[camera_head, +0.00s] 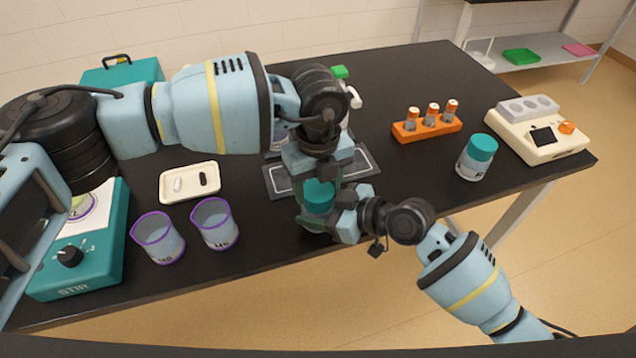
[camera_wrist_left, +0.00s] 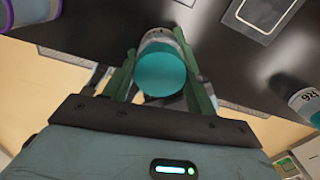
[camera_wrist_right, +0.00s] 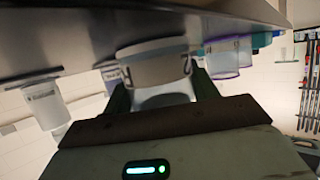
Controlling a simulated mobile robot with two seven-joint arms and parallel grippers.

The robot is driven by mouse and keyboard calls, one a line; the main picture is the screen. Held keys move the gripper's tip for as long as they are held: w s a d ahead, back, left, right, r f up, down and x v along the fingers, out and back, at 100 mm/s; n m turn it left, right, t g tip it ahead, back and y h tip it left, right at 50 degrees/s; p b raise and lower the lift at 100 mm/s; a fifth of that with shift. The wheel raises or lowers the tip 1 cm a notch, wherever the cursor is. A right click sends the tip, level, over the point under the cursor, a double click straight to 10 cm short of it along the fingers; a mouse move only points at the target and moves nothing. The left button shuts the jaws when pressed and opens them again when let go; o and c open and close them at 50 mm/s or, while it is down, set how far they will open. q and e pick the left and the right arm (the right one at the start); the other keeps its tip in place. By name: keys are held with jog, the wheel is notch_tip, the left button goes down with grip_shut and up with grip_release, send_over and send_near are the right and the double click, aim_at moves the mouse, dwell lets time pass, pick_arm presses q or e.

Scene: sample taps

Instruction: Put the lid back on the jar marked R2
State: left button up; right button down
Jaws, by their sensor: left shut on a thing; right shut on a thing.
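A jar with a pale body (camera_head: 312,222) stands near the table's front edge. A teal lid (camera_head: 318,195) is at its top. My left gripper (camera_head: 319,182) reaches down from above and is shut on the teal lid, which shows between its fingers in the left wrist view (camera_wrist_left: 161,73). Whether the lid is seated on the rim I cannot tell. My right gripper (camera_head: 340,218) comes from the right and is shut on the jar's body, which fills the space between its fingers in the right wrist view (camera_wrist_right: 155,66). Its marking is only partly visible and not readable.
Another teal-lidded jar (camera_head: 476,160) stands at the right. An orange rack (camera_head: 427,130) and a cream device (camera_head: 540,140) are behind it. Two purple-rimmed beakers (camera_head: 215,225), a tray (camera_head: 189,197) and a teal stirrer (camera_head: 90,262) are left. A dark outlined mat (camera_head: 277,182) lies behind the jar.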

pick_arm(q)
jog(key=o, duration=1.1)
jog(key=shift+r, duration=0.1)
jog(key=shift+r, duration=2.2)
jog(key=shift+c, duration=0.3)
